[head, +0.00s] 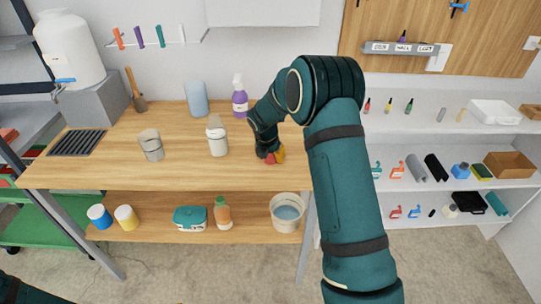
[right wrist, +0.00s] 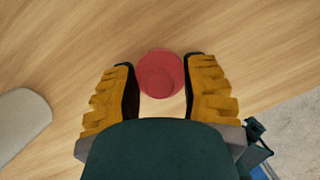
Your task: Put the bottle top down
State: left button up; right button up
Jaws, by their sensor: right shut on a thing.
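My right gripper (head: 270,157) is over the right part of the wooden table (head: 100,172), fingers pointing down. It is shut on a red round bottle top (right wrist: 160,74), which shows between the yellow fingertips in the right wrist view. In the head view only a little red of the top (head: 268,160) shows, low by the tabletop. I cannot tell whether it touches the wood. A white bottle (head: 217,140) stands upright to the left of the gripper, apart from it. My left gripper is not in view.
A grey cup (head: 151,145) stands left of the bottle. A purple spray bottle (head: 240,98) and a blue rounded container (head: 196,98) stand behind. A white tank (head: 68,50) is at the back left. The table's front centre is clear.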

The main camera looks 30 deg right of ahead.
jog(key=shift+f, duration=0.2)
jog(key=o, duration=1)
jog(key=shift+r, duration=0.25)
jog(key=p+v, duration=0.2)
jog(key=v, duration=1)
jog(key=shift+f, duration=0.1)
